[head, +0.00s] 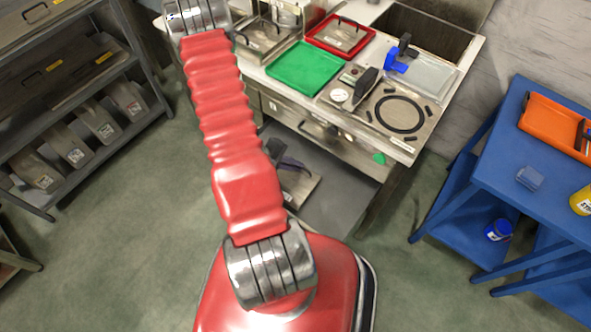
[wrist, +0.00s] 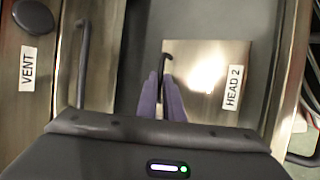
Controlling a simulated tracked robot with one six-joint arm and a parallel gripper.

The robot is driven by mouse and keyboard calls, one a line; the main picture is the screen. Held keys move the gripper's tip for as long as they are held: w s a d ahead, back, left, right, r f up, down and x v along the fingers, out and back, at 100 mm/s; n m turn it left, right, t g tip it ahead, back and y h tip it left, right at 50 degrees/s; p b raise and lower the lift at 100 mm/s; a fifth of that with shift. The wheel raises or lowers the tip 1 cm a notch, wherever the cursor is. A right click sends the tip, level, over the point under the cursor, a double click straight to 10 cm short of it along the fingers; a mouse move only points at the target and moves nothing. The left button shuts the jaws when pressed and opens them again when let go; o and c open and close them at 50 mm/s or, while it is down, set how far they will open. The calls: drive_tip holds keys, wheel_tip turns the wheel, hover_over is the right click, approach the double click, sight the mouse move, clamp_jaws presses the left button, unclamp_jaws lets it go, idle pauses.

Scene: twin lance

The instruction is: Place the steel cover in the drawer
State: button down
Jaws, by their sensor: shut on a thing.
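The steel cover (wrist: 207,80) is a flat, shiny plate with a "HEAD 2" label and a dark hooked handle. My gripper (wrist: 168,98) has its purple fingers closed on that handle. In the head view, the gripper (head: 290,164) is partly hidden behind my red arm, and part of the cover (head: 301,188) shows below the bench front. The bench has a steel drawer front (head: 345,146) with a dark bar handle; the bar handle (wrist: 83,62) also shows left of the cover in the wrist view. I cannot tell whether the cover touches the grey surface beneath it.
The bench top carries a green tray (head: 304,67), a red tray (head: 341,35), a black ring (head: 398,114) and a blue clamp-like item (head: 399,60). A grey lower surface (head: 335,205) lies under the bench front. A blue table (head: 530,160) stands right; shelving with steel plates stands left. Open floor lies between.

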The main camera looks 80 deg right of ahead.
sight(298, 173)
drive_tip(key=shift+f, duration=0.2)
drive_tip(key=shift+f, duration=2.1)
drive_tip(key=c, duration=1.9)
unclamp_jaws()
drive_tip(key=shift+w+r, duration=0.1)
drive_tip(key=v, duration=1.2)
